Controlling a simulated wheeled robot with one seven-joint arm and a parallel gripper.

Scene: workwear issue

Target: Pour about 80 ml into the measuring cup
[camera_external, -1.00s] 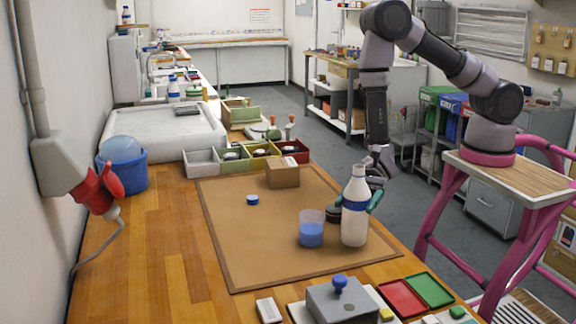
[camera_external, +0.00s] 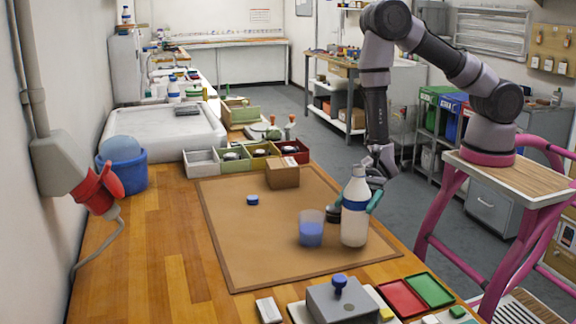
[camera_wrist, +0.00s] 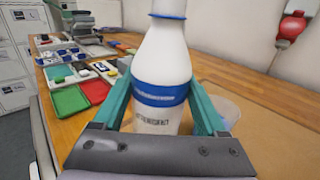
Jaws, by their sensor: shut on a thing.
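A white bottle with a blue band (camera_external: 355,208) stands upright on the brown mat (camera_external: 240,262), right of the measuring cup. My gripper (camera_external: 358,204) reaches it from the right and is shut around its middle. In the wrist view the bottle (camera_wrist: 160,62) sits between the two teal fingers (camera_wrist: 158,108). The clear measuring cup (camera_external: 311,215) stands just left of the bottle with blue liquid in its lower part. In the wrist view the cup (camera_wrist: 229,108) is partly hidden behind the right finger. A blue cap (camera_external: 253,200) lies on the mat, left of the cup.
A dark round object (camera_external: 334,212) sits behind the cup and bottle. A cardboard box (camera_external: 283,174) stands at the mat's back. A grey box with a blue knob (camera_external: 340,300) and red and green trays (camera_external: 403,300) lie in front. The mat's left half is mostly clear.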

